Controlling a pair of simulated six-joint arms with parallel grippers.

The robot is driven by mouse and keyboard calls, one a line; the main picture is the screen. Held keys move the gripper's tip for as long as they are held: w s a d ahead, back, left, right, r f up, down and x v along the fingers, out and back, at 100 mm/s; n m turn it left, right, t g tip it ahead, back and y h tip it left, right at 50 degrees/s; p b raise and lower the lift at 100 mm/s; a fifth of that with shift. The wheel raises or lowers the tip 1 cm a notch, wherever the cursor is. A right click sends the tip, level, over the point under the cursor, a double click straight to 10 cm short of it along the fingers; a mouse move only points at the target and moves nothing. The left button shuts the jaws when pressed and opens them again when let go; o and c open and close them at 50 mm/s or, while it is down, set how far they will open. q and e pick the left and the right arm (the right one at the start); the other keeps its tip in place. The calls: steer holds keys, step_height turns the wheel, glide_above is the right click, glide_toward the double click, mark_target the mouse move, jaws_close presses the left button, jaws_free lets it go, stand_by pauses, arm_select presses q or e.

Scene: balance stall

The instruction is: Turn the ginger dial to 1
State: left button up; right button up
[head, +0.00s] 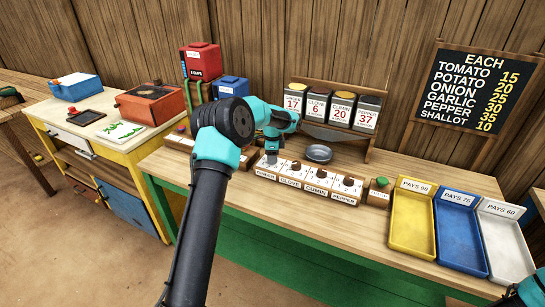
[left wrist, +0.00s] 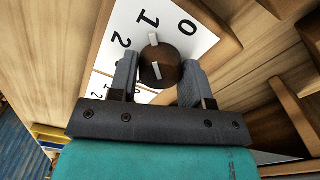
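The ginger dial is the leftmost in a row of dials on a wooden block on the bench; its label (head: 265,175) shows in the head view, where my gripper mostly covers the knob. In the left wrist view its brown round knob (left wrist: 160,72) sits on a white numbered plate (left wrist: 200,42). The knob's pale mark points up, close to the 1, with 0 to the right and 2 to the left. My left gripper (head: 271,158) is over it from above, a finger against each side of the knob. My right gripper's fingers are not seen.
The clove, cumin and pepper dials (head: 347,181) stand to the right. Behind is a metal dish (head: 319,153) and a rack of spice jars with price cards (head: 366,118). A green button (head: 381,183) and the yellow, blue and white trays (head: 410,236) lie further right.

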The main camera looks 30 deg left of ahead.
arm_select(q)
steer(key=o, duration=0.4)
steer(key=shift+o, duration=0.2)
step_height(320, 180, up, 17)
steer(key=shift+r, duration=0.2)
stand_by(0.4)
stand_by(0.3)
